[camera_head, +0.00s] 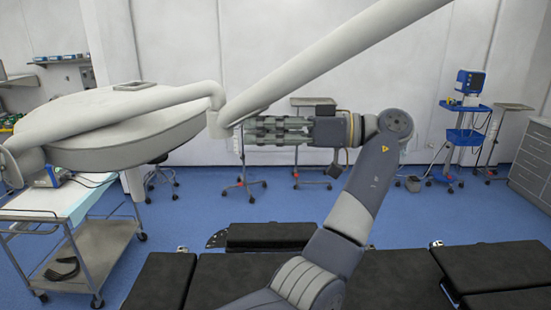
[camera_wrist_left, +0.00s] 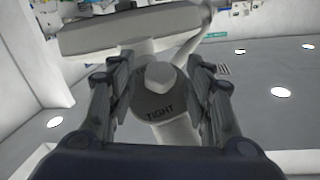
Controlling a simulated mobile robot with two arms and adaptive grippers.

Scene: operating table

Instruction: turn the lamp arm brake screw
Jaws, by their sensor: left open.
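The lamp arm brake screw shows in the left wrist view as a pale pointed knob (camera_wrist_left: 158,76) on a grey round face (camera_wrist_left: 160,106) marked "TIGHT". My left gripper (camera_wrist_left: 158,64) is open, with one finger on each side of the knob and gaps visible between. In the head view my left gripper (camera_head: 246,133) points left at the joint of the white lamp arm (camera_head: 218,122). The screw is hidden there, behind or between the fingers. The lamp head (camera_head: 120,125) hangs at the left. My right gripper is not in view.
The slanting lamp arm (camera_head: 335,62) passes just above my left gripper. A black padded operating table (camera_head: 390,280) lies below. A metal cart (camera_head: 98,250) stands at the lower left, and a blue equipment trolley (camera_head: 462,137) stands at the back right.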

